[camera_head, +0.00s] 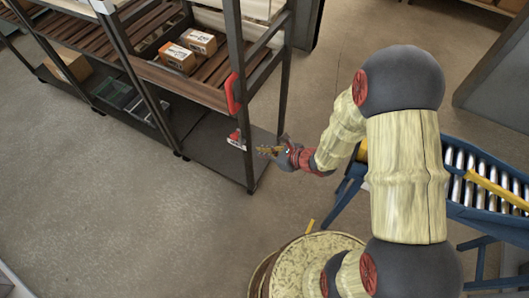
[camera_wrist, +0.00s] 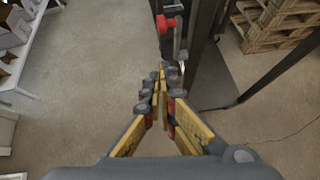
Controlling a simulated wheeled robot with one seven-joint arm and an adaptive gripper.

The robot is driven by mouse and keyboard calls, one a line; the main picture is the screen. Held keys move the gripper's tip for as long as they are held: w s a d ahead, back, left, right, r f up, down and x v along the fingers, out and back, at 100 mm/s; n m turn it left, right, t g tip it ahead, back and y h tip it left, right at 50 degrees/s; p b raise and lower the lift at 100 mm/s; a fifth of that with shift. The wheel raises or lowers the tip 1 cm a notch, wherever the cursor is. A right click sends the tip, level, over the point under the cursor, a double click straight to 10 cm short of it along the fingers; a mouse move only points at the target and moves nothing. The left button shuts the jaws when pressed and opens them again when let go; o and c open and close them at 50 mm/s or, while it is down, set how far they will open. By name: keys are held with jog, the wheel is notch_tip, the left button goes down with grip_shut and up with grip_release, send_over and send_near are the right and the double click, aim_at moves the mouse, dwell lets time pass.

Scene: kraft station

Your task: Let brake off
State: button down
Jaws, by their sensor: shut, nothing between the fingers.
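A red handle (camera_head: 233,92) sits on the dark corner post of the shelf rack (camera_head: 243,60). A smaller red and white part (camera_head: 236,139) is lower on the same post. A red part on a grey bar (camera_wrist: 166,24) shows ahead of the fingertips in the wrist view; I cannot tell which of the two it is. No part is clearly marked as a brake. My gripper (camera_head: 263,151) is shut and empty, close to the post, to the right of and slightly below the lower red part. Its fingertips (camera_wrist: 159,78) meet in the wrist view.
The rack's slatted shelf holds two small cardboard boxes (camera_head: 188,50). A blue roller conveyor (camera_head: 459,185) stands behind my arm at the right. Wooden pallets (camera_wrist: 275,20) are stacked at the upper right of the wrist view. The floor at the left (camera_head: 90,190) is clear.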

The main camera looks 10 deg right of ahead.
jog(key=w+a+f+b, duration=0.2)
jog(key=w+a, duration=0.4)
jog(key=shift+f, duration=0.4)
jog(key=shift+w+a, duration=0.1)
jog(key=shift+w, duration=0.1)
